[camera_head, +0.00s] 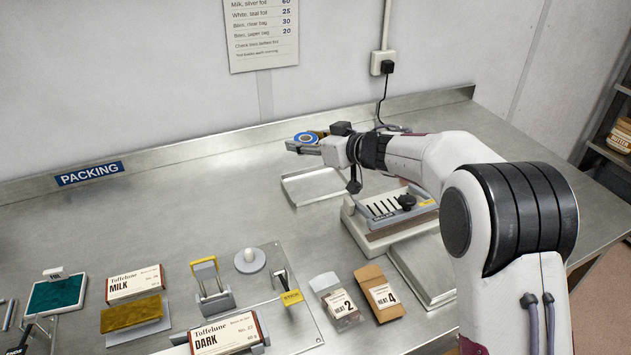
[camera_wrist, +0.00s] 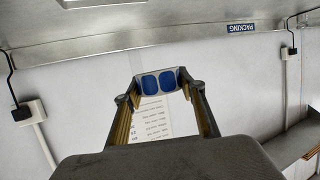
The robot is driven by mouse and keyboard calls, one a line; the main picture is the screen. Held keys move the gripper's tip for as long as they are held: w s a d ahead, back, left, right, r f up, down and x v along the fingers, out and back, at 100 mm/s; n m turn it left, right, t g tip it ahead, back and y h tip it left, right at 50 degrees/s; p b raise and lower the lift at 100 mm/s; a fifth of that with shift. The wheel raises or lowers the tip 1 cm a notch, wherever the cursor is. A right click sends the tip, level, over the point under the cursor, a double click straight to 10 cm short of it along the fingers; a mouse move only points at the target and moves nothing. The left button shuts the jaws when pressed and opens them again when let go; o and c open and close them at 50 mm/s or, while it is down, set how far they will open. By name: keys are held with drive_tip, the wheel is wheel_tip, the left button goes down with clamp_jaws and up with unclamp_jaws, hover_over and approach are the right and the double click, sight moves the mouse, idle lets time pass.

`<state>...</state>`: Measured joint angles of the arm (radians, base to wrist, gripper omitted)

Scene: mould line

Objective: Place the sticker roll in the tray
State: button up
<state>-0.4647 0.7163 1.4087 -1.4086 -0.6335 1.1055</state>
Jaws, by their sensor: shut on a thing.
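The sticker roll (camera_head: 306,137), a small blue ring with a pale centre, is at the end of my gripper (camera_head: 303,143) in the head view. In the wrist view the roll shows as a pale strip with two blue patches (camera_wrist: 160,83) between the fingertips of my gripper (camera_wrist: 160,92), which is shut on it. A shallow, empty metal tray (camera_head: 312,187) lies on the bench just below and in front of the gripper. The roll is held above the bench, near the tray's back side. The exact height is hard to tell.
A sealer (camera_head: 395,215) with a black knob stands right of the tray, under my arm. The bench left of the tray is clear. The back wall is close behind.

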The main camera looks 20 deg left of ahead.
drive_tip(key=s+a, duration=0.3)
drive_tip(key=a, duration=0.2)
drive_tip(key=w+d+f+m+t, duration=0.1)
drive_tip(key=w+d+f+m+t+h, duration=0.1)
drive_tip(key=w+f+m+t+h, duration=0.1)
drive_tip(key=f, duration=0.1)
drive_tip(key=shift+d, duration=0.4)
drive_tip(key=shift+f, duration=0.1)
hover_over(299, 197)
drive_tip(key=shift+f, duration=3.05)
drive_tip(key=shift+f, duration=0.1)
drive_tip(key=shift+d+f, duration=0.1)
drive_tip(key=shift+f, duration=1.65)
drive_tip(key=shift+f, duration=0.65)
